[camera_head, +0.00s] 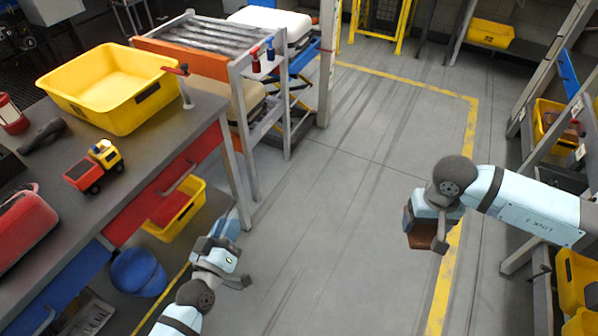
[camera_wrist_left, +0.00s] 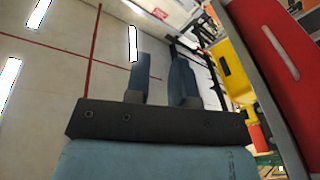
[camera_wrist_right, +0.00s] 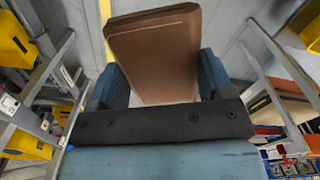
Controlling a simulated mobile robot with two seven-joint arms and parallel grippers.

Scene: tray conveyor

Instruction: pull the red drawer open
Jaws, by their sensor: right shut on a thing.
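The red drawer (camera_head: 150,200) is in the front of the grey bench, below its top, and looks shut. Its pale bar handle (camera_head: 180,178) is on the front face. My left gripper (camera_head: 228,223) is to the right of the drawer front and below it, apart from the handle. In the left wrist view the fingers (camera_wrist_left: 160,82) are apart with nothing between them. The red drawer front (camera_wrist_left: 268,70) and its handle (camera_wrist_left: 280,50) show at the right there.
A yellow bin (camera_head: 120,115), a toy truck (camera_head: 93,167) and a red can (camera_head: 12,115) are on the bench. A blue drawer (camera_head: 65,290) is left of the red one. A yellow crate (camera_head: 185,222) and blue helmet (camera_head: 138,272) lie beneath. The middle floor is clear.

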